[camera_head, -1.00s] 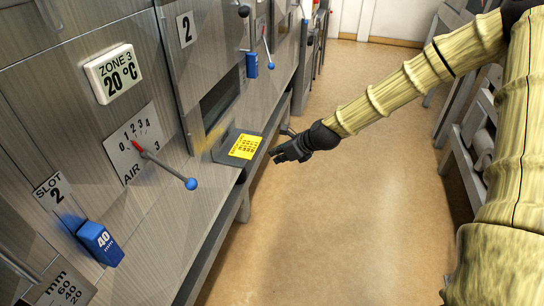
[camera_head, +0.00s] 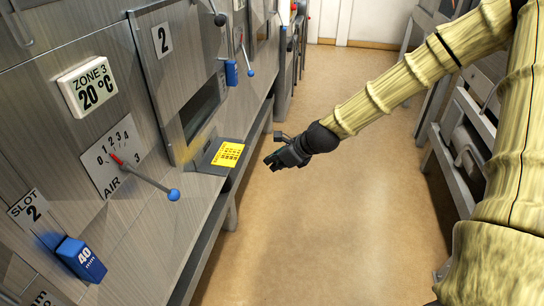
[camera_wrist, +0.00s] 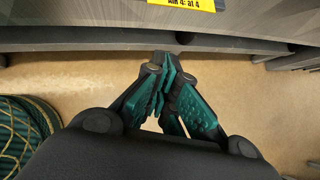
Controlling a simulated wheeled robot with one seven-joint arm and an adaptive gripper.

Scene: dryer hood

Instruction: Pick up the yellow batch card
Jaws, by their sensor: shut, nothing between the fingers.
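The yellow batch card (camera_head: 228,154) lies on a dark grey tray (camera_head: 206,165) that juts out from the machine front. Its lower edge, with the print "AIR 4: at 4", shows at the top of the wrist view (camera_wrist: 185,3). My gripper (camera_head: 271,163) is to the right of the card, over the floor beyond the ledge and apart from the card. Its fingers (camera_wrist: 168,78) come together at the tips in the wrist view, with nothing between them.
The grey machine front on the left carries a blue-knobbed air lever (camera_head: 173,194), a blue 40 mm block (camera_head: 80,259) and a zone display reading 20 °C (camera_head: 87,84). A rack (camera_head: 460,150) stands on the right. The floor (camera_head: 330,215) between is clear.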

